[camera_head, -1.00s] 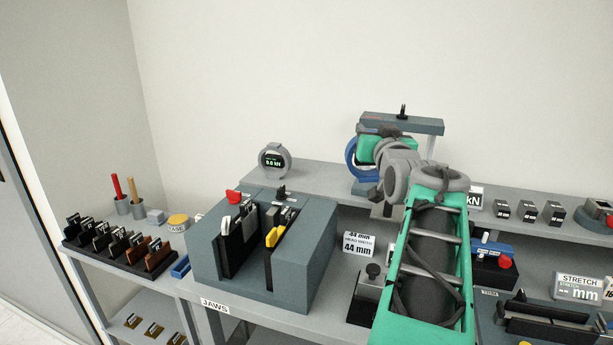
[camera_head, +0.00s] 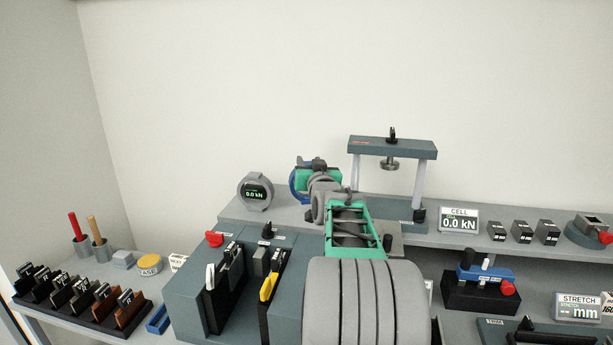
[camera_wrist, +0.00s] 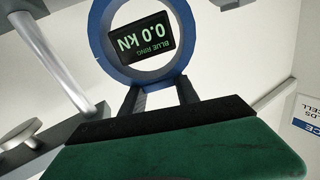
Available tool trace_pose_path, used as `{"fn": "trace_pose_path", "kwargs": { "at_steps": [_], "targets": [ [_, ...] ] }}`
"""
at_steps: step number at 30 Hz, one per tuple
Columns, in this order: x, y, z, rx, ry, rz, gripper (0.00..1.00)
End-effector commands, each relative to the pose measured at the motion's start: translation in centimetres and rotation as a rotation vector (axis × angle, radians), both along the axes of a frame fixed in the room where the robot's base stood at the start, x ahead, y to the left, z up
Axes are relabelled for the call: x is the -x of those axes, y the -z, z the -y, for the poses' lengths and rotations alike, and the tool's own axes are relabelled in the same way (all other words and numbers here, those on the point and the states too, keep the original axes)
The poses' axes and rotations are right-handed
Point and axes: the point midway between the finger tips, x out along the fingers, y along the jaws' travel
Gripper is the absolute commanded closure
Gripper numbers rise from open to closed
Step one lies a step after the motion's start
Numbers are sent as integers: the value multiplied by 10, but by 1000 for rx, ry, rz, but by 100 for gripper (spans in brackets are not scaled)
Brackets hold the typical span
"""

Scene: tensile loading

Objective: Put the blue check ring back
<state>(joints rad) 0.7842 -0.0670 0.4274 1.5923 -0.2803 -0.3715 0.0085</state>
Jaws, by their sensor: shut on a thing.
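The blue check ring (camera_head: 294,184) is in my gripper (camera_head: 314,176), at the back shelf left of the loading frame. In the wrist view the blue ring (camera_wrist: 98,40) fills the top, its dark display reading "BLUE RING 0.0 kN" upside down. The two dark fingers of my gripper (camera_wrist: 160,94) are shut on its near edge. In the head view my arm and gripper hide most of the ring. I cannot tell whether its underside touches the shelf.
A grey round readout (camera_head: 256,192) stands just left of the ring. The loading frame (camera_head: 392,148), with two posts, stands to the right, its middle open. A jaw rack (camera_head: 195,300) is in front. A CELL display (camera_head: 458,220) and small dark blocks line the right shelf (camera_head: 470,238).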

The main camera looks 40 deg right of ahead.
Motion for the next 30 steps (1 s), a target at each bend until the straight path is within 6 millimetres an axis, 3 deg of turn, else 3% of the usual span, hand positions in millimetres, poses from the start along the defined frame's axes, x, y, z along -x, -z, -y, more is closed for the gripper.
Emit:
{"fn": "trace_pose_path", "kwargs": {
  "at_steps": [7, 13, 24, 25, 30],
  "targets": [
    [-17, 15, 5, 7, 0, 8, 100],
    [-19, 46, 6, 6, 1, 7, 100],
    [-18, 51, 6, 8, 0, 9, 100],
    [-18, 54, 6, 3, 0, 3, 61],
    [-18, 54, 6, 3, 0, 3, 47]
  ]
}}
